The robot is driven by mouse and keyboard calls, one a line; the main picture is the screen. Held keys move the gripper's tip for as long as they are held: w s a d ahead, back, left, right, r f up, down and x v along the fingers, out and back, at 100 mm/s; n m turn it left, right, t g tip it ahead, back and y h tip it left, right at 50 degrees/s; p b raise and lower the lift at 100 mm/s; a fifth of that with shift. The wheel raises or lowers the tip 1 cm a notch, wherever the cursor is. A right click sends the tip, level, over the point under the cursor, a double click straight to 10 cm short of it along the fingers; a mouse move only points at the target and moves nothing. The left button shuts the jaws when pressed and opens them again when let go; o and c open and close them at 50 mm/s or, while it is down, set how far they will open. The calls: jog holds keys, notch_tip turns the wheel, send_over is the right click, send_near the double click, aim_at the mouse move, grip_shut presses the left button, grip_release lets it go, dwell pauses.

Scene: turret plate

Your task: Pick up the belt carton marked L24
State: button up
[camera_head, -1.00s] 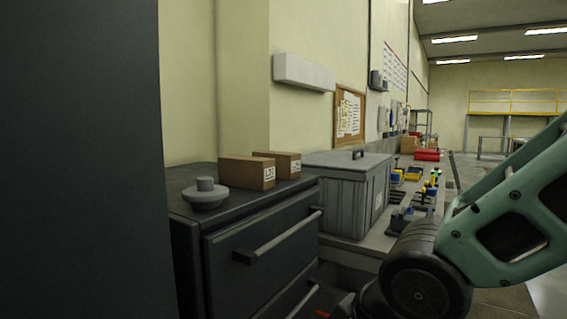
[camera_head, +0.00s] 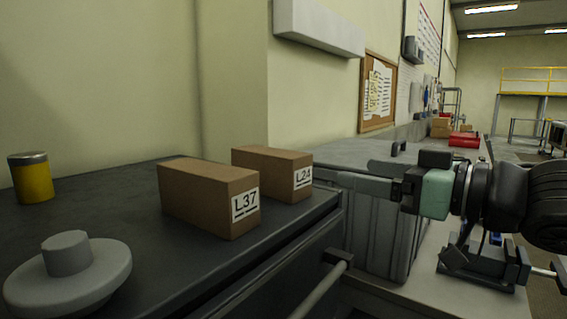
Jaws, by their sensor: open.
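The belt carton marked L24 (camera_head: 272,172) is a brown box on top of the dark cabinet (camera_head: 125,215), near its right end. Its white label faces right toward me. A similar brown carton marked L37 (camera_head: 208,196) stands to its left and nearer to me, with a narrow gap between them. My gripper (camera_head: 345,175) is open and empty. It points left, just right of the L24 carton, with its fingers in front of the grey bin. Whether a fingertip touches the carton cannot be told.
A grey round knobbed part (camera_head: 68,272) and a yellow can (camera_head: 31,178) stand on the cabinet's left side. The lidded grey bin (camera_head: 375,228) stands to the right. A cabinet handle (camera_head: 322,290) sticks out in front. A wall box (camera_head: 318,25) hangs above.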

jog(key=p, duration=1.3)
send_near(282, 153)
jog(key=p+x, duration=0.1)
jog(key=x, duration=0.4)
jog(key=shift+f, duration=0.15)
jog(key=p+x, duration=0.3)
jog(key=x, duration=0.1)
jog(key=shift+w, duration=0.2)
jog(key=shift+w+a, duration=0.3)
jog(key=c, duration=1.3)
